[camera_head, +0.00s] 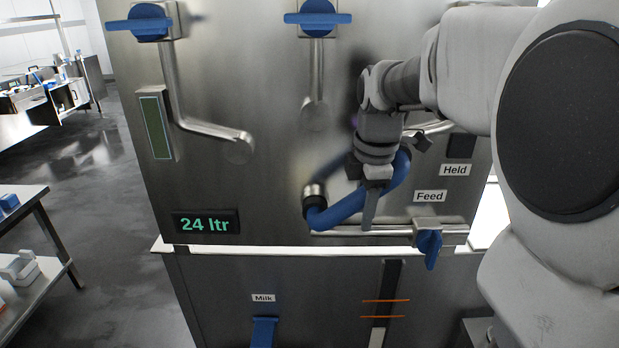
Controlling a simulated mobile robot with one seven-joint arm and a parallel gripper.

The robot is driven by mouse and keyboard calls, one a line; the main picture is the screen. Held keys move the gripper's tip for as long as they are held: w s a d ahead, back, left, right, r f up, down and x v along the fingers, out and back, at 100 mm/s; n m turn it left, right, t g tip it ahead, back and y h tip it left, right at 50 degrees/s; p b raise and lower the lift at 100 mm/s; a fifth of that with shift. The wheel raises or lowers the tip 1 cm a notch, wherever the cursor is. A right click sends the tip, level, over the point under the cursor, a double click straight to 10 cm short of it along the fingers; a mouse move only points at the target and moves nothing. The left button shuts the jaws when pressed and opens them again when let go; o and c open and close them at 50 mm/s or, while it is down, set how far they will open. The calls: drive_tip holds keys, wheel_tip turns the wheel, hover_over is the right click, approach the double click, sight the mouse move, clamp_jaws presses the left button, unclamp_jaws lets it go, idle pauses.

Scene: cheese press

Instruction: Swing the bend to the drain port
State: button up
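The bend is a thick blue curved pipe (341,211) on the front of the steel machine. Its left end has a metal collar (314,191), and it curves right and up behind my gripper. My gripper (369,212) points down at the middle of the bend, with one grey finger seen in front of the blue pipe. The other finger is hidden or merged with the wrist, so its opening and any grasp cannot be told. Labels "Held" (455,170) and "Feed" (429,196) are to the right. I see no drain label; my arm covers part of the panel.
Blue-handled valves (148,22) and (317,14) with steel pipes are at the top. Another blue handle (429,247) hangs below "Feed". A "24 ltr" display (206,223) is at lower left. A "Milk" label (263,298) is below. Open floor (100,190) lies left.

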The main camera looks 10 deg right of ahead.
clamp_jaws()
idle(1.1)
